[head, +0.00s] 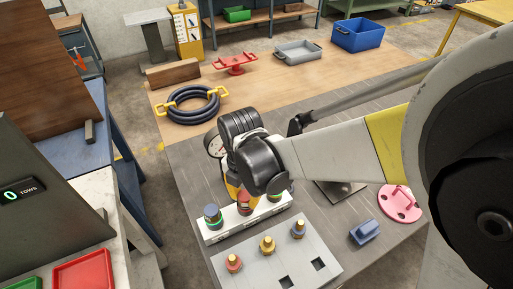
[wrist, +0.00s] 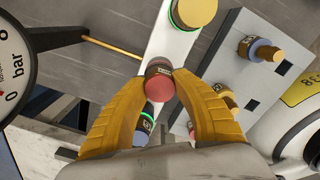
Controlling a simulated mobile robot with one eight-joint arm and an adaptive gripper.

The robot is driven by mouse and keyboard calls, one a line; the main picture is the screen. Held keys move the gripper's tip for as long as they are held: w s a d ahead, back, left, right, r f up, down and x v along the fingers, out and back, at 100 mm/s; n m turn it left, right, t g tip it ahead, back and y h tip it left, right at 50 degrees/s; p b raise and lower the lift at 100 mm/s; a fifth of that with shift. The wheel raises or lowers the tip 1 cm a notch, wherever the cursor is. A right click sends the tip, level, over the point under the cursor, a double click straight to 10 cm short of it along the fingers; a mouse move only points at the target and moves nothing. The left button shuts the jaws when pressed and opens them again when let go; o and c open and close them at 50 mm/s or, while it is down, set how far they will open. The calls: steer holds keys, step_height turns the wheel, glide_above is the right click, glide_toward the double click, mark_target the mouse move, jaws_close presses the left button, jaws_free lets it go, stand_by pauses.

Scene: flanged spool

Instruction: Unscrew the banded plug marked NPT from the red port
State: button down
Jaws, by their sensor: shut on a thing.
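My gripper (wrist: 163,76) is shut on a plug (wrist: 159,88) with a red rounded end and a dark band. The band carries a small pale label that is too small to read. Yellow fingers press on it from both sides. In the head view my gripper (head: 244,192) is over the middle of the white port block (head: 217,233), with red (head: 245,208) showing just below the fingers. The red port itself is hidden, and I cannot tell how far the plug sits in it.
A blue-topped plug (head: 212,215) stands at the block's left end; a green-ringed one (head: 275,196) is at the right. A grey tray (head: 255,284) in front holds red, yellow and blue plugs with gold stems, plus square holes. A pressure gauge (wrist: 12,65) is close at left.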

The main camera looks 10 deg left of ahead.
steer(key=n, duration=0.5)
steer(key=c, duration=1)
jaws_free()
steer(key=m+b, duration=0.1)
steer(key=m, duration=0.4)
steer(key=shift+m, duration=0.3)
steer(key=m, duration=0.6)
steer(key=m+b, duration=0.1)
steer(key=m, duration=0.5)
steer(key=shift+s+m, duration=0.1)
steer(key=shift+m, duration=0.2)
steer(key=m, duration=0.5)
steer(key=shift+r, duration=0.1)
